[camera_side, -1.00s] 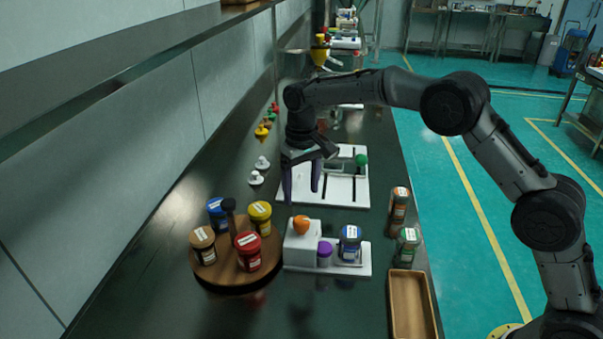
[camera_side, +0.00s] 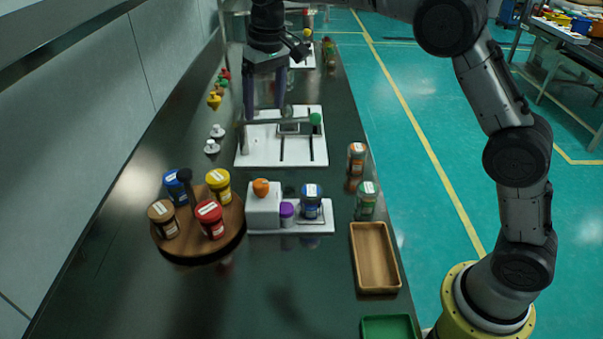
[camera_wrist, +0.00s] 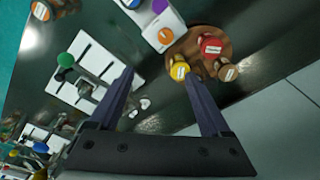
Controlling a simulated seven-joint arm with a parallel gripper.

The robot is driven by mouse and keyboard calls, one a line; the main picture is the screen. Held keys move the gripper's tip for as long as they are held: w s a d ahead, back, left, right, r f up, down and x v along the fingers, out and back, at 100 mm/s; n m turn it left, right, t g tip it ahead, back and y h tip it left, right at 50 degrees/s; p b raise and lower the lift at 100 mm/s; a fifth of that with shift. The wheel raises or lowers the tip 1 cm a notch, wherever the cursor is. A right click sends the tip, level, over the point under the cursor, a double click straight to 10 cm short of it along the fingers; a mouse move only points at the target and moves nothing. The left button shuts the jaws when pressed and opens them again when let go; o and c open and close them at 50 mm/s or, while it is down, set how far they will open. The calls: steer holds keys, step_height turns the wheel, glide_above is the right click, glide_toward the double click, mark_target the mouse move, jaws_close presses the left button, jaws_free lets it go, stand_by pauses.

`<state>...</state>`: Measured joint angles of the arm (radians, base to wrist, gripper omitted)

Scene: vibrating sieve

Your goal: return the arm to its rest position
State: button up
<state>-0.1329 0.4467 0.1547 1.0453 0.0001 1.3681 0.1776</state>
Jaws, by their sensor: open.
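My gripper (camera_side: 264,100) is open and empty. In the side view it hangs fingers down, above or behind the far part of the white slotted board (camera_side: 258,156). In the wrist view both fingers (camera_wrist: 160,85) are spread apart with nothing between them. The white board (camera_wrist: 112,47) shows to the left of the fingers there. A green ball knob (camera_side: 315,118) sits at the end of a lever over the board. My arm is raised and bent, and its upper part runs past the top of the side view.
A round wooden tray (camera_side: 190,242) with several jars stands at left. A white block device with an orange knob (camera_side: 261,187) is beside it. Two jars (camera_side: 357,158) (camera_side: 366,200), a wooden tray (camera_side: 375,258) and a green tray (camera_side: 388,327) line the right.

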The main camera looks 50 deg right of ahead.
steer(key=s+d+r+t, duration=0.25)
steer(key=s+r, duration=0.35)
steer(key=s, duration=0.4)
steer(key=s+d+r+t, duration=0.1)
steer(key=s+d+r, duration=0.3)
steer(key=s, duration=0.5)
steer(key=s+f, duration=1.2)
steer(key=s, duration=0.5)
steer(key=shift+d+n+t, duration=0.25)
steer(key=shift+n+t, duration=0.05)
steer(key=shift+t, duration=0.05)
